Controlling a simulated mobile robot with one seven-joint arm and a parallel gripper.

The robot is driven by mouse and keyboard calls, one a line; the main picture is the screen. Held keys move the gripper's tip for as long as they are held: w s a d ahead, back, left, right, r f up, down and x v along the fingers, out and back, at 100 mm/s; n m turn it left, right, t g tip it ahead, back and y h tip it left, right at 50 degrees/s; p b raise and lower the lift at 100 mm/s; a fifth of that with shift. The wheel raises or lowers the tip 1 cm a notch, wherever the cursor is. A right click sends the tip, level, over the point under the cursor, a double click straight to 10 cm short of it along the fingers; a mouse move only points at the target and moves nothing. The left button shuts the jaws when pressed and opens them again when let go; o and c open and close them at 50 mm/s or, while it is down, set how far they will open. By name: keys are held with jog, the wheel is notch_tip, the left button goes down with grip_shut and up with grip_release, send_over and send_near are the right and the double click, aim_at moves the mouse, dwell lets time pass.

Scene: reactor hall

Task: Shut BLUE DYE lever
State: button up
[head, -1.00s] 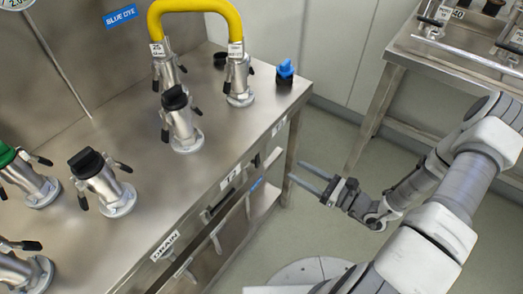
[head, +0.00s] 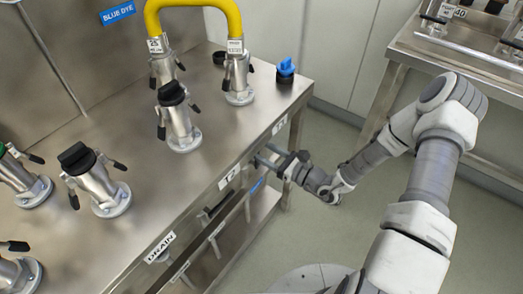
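The BLUE DYE label (head: 118,13) is a blue sign on the back panel, left of the yellow hose (head: 195,3). A small blue tag (head: 257,185) also shows on the bench's front, beside pale handles (head: 216,244) hanging under the top; I cannot read it or tell which handle is the BLUE DYE lever. My gripper (head: 262,154) is at the bench's front edge, right of the pale numbered label and above the blue tag. Its two fingers are apart and point left toward the bench front. Nothing shows between them; whether they touch anything is unclear.
The steel bench (head: 110,245) carries several capped couplings (head: 178,120) and a blue-capped piece (head: 286,70) at its right corner. A DRAIN label (head: 160,246) is on its front. A second steel table (head: 465,65) stands at right. Floor between them is clear.

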grip_shut()
dwell(1.4)
